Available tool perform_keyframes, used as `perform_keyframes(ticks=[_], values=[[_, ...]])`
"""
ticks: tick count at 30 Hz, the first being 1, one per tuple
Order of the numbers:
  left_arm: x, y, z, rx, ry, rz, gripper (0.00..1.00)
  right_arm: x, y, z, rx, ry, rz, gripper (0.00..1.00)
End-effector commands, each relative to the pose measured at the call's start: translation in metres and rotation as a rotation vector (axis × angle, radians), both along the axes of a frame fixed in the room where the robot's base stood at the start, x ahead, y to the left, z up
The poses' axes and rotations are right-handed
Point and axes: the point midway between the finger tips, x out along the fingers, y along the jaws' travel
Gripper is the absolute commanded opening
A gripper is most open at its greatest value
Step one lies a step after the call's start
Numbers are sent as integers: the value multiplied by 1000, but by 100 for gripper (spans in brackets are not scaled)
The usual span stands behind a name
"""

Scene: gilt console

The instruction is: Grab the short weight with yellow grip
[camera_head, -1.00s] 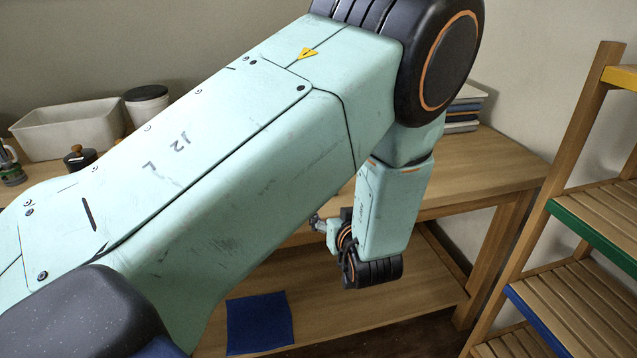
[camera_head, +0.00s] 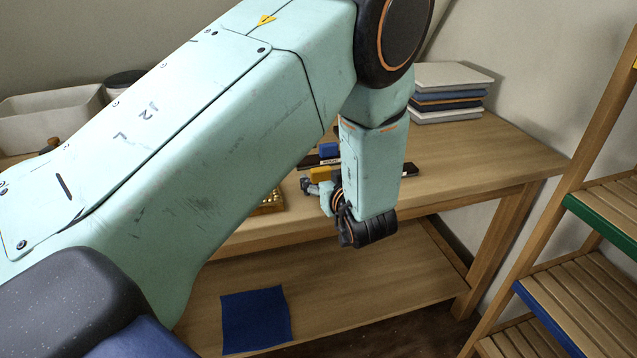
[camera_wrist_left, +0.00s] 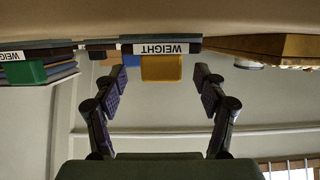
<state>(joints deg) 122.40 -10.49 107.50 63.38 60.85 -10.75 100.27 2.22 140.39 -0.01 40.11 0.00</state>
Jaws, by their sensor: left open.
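The weight with the yellow grip (camera_head: 320,174) lies on the tabletop in the head view, partly hidden by my left arm. In the left wrist view its yellow grip (camera_wrist_left: 161,67) hangs in an upside-down picture, below a label reading WEIGHT. My left gripper (camera_wrist_left: 161,82) is open, with one finger on each side of the yellow grip's outline and no visible contact. In the head view the left gripper (camera_head: 311,187) is at the table's front, close to the yellow grip. A blue grip (camera_head: 328,150) lies behind it. A green grip (camera_wrist_left: 26,72) shows at the wrist view's left.
The wooden table (camera_head: 475,160) has clear top at right. A stack of books (camera_head: 447,93) stands at the back. A golden tray (camera_head: 270,204) sits left of the gripper. A blue cloth (camera_head: 256,320) lies on the lower shelf. A slatted rack (camera_head: 590,240) stands at right.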

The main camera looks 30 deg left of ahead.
Motion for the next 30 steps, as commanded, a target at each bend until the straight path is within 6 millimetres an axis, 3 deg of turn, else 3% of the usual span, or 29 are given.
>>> perform_keyframes(ticks=[7,17,30], values=[[18,27,-11,-2,-1,3,72,0,0,-9,0,0,-2,40],[24,33,-12,1,0,0,72,0,0,-9,0,0,-1,40],[23,33,-12,1,1,0,34,0,0,-9,0,0,-1,40]])
